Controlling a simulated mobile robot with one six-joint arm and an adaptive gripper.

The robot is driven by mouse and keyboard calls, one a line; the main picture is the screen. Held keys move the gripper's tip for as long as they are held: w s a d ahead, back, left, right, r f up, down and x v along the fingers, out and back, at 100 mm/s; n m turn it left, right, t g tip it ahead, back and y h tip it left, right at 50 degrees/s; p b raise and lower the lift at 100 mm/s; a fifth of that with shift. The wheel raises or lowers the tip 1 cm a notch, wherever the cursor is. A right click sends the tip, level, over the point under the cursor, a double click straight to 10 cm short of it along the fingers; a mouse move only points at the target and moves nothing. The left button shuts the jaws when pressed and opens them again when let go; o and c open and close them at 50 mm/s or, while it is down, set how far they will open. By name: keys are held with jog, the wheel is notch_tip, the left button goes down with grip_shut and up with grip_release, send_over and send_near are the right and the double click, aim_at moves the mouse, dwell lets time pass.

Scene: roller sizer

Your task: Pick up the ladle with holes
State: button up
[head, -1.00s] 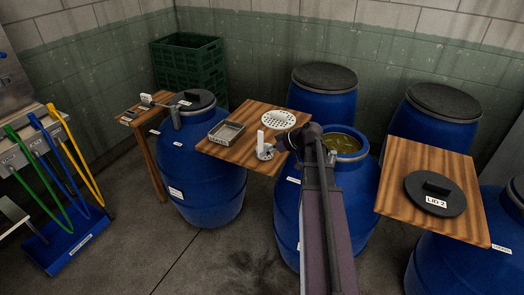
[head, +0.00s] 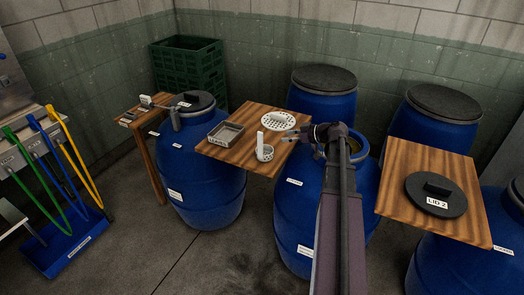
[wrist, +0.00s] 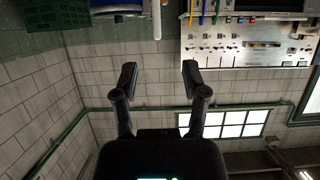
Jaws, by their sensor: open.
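A white cup-shaped ladle (head: 265,153) stands near the front right edge of the wooden board, its pale handle (head: 260,138) upright. A flat white disc with many holes (head: 278,120) lies behind it. The head view is too small to tell whether the cup has holes. My gripper (head: 291,136) is right of the cup, pointing left, apart from it. In the wrist view my gripper (wrist: 159,75) is open, with nothing between its fingers. A white bar (wrist: 156,20), seemingly the ladle's handle, shows beyond the fingers at the top.
The wooden board (head: 242,154) also holds a metal tray (head: 226,133). It lies between blue barrels (head: 202,185). An open barrel (head: 365,180) stands partly behind my arm. Another board (head: 398,160) on the right carries a black lid (head: 433,196). Green crates (head: 187,70) stand behind.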

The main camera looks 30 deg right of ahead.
aim_at(262, 138)
jog(key=shift+b+x, duration=1.5)
jog(key=shift+x, duration=2.6)
jog(key=shift+f, duration=0.1)
jog(key=b+x, duration=0.1)
jog(key=x, duration=0.1)
jog(key=b+x, duration=0.1)
jog(key=x, duration=0.2)
jog(key=shift+w+d+f, duration=0.15)
jog(key=shift+d, duration=0.05)
grip_shut()
